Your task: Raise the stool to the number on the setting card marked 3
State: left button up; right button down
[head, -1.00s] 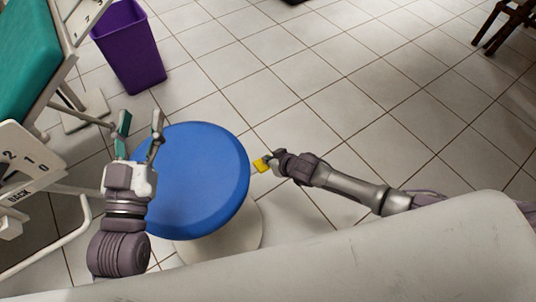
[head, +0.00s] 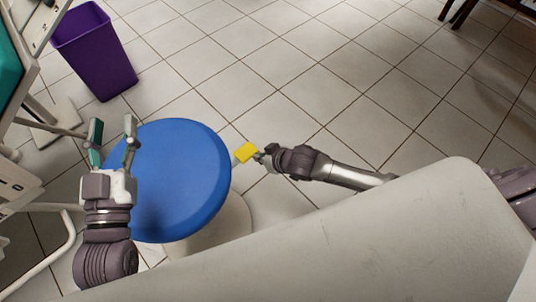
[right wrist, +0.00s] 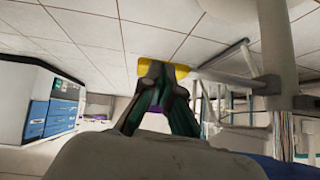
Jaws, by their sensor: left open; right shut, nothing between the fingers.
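The stool has a round blue seat (head: 180,180) on a pale base (head: 232,225). A yellow paddle (head: 246,152) sticks out just right of the seat on a short grey rod. My right gripper (head: 259,158) is shut at the paddle's right end. In the right wrist view its closed fingertips (right wrist: 164,72) overlap the yellow paddle (right wrist: 180,72); I cannot tell whether they touch it. My left gripper (head: 113,148) is open and empty over the seat's left edge. No card marked 3 is identifiable in these frames.
A purple bin (head: 95,52) stands at the upper left. The teal dental chair (head: 8,62) and its white frame crowd the left edge. A large pale surface crosses the bottom.

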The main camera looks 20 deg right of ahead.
jog(key=v, duration=0.6)
jog(key=shift+r, duration=0.4)
jog(key=shift+w+a, duration=0.1)
jog(key=shift+w, duration=0.05)
